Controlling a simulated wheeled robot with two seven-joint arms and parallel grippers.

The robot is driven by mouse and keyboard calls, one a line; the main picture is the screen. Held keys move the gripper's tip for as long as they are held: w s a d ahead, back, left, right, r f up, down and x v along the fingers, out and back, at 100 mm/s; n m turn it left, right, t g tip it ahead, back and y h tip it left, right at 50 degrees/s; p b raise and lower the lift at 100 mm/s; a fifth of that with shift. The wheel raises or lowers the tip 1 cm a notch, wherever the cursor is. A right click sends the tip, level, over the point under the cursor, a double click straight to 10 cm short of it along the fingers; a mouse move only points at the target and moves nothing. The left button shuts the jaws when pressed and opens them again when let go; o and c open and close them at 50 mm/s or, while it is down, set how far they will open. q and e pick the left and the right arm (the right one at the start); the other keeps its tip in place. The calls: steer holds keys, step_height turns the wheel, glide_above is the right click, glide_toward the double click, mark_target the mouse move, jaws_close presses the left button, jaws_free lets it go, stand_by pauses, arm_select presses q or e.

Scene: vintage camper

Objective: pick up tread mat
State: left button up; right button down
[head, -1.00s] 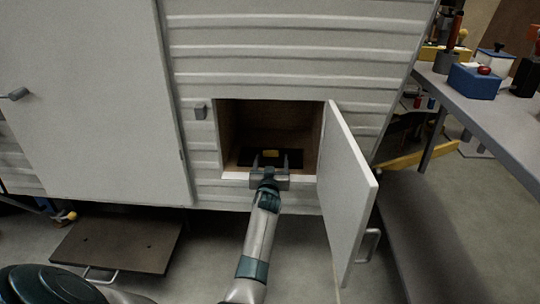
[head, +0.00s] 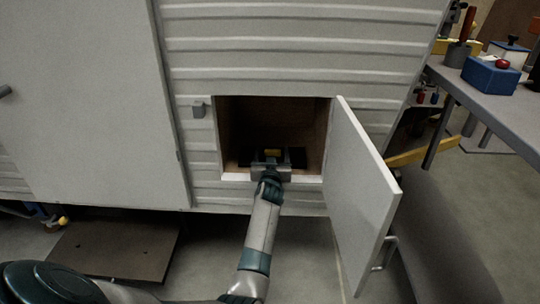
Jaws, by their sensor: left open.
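A flat black piece (head: 298,157), which looks like the tread mat, lies on the floor of the open compartment in the camper's side. A small yellow part (head: 272,152) shows at its middle. My left gripper (head: 271,157) is at the compartment opening, open, with its fingers pointing inward on either side of the yellow part. I cannot tell whether the fingers touch it. The gripper and wrist hide the middle front of the black piece. My right gripper is not in view.
The white hatch door (head: 367,195) stands open to the right of my left arm. The opening's sill (head: 236,176) is just under the gripper. A dark step (head: 115,248) sits low at left. A grey workbench (head: 490,98) with a blue box (head: 490,76) stands at right.

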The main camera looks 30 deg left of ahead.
arm_select(q)
steer(key=shift+w+f, duration=0.1)
steer(key=shift+w, duration=0.2)
steer(key=shift+a, duration=0.1)
steer(key=shift+r, duration=0.2)
steer(key=shift+c, duration=0.4)
steer(key=c, duration=1.2)
steer(key=shift+r, duration=0.1)
